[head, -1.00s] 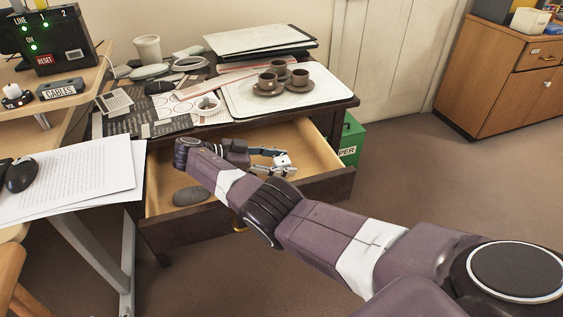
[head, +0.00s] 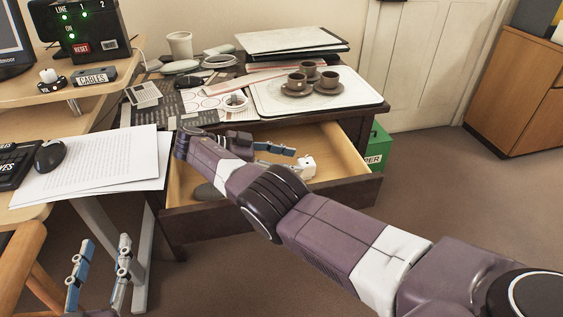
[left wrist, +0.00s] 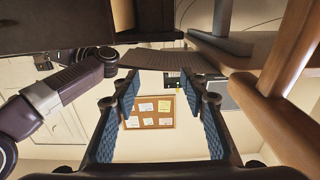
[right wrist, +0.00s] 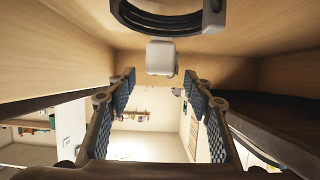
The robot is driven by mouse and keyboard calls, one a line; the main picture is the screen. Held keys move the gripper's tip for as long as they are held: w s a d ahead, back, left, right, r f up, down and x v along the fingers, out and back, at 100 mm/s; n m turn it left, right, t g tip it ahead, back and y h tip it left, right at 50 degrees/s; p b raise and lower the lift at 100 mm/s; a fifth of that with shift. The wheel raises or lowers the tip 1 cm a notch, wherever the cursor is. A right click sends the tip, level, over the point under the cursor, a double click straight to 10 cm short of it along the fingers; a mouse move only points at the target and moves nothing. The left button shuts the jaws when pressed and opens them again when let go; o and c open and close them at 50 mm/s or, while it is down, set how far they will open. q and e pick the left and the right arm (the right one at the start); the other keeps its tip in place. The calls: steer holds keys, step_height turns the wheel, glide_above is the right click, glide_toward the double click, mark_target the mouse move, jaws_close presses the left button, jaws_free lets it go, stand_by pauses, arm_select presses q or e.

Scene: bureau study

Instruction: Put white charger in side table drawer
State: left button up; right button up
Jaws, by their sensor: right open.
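The white charger (head: 308,162) lies inside the open side table drawer (head: 345,188), towards its right end. It also shows in the right wrist view (right wrist: 161,57), against the drawer's wooden floor, beyond the fingertips. My right gripper (head: 284,160) is inside the drawer beside the charger, open and empty; my arm hides part of it. Its spread fingers show in the right wrist view (right wrist: 160,85). My left gripper (head: 99,262) is open and empty, low at the left, outside the drawer. Its parted fingers show in the left wrist view (left wrist: 168,97).
A grey oval thing (head: 207,190) lies in the drawer's left part. The side table top holds a white tray (head: 348,97) with brown cups, papers and a white cup (head: 180,44). A desk with papers (head: 90,165) is at left. A green box (head: 377,150) stands right of the table.

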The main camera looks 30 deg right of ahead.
steer(key=shift+b+v, duration=1)
arm_select(q)
steer(key=s+r+t+h, duration=0.2)
steer(key=r+t, duration=0.4)
steer(key=r, duration=0.6)
steer(key=shift+s+d, duration=0.3)
steer(key=shift+s, duration=0.35)
arm_select(e)
steer(key=shift+a, duration=0.1)
arm_select(q)
steer(key=shift+f, duration=0.1)
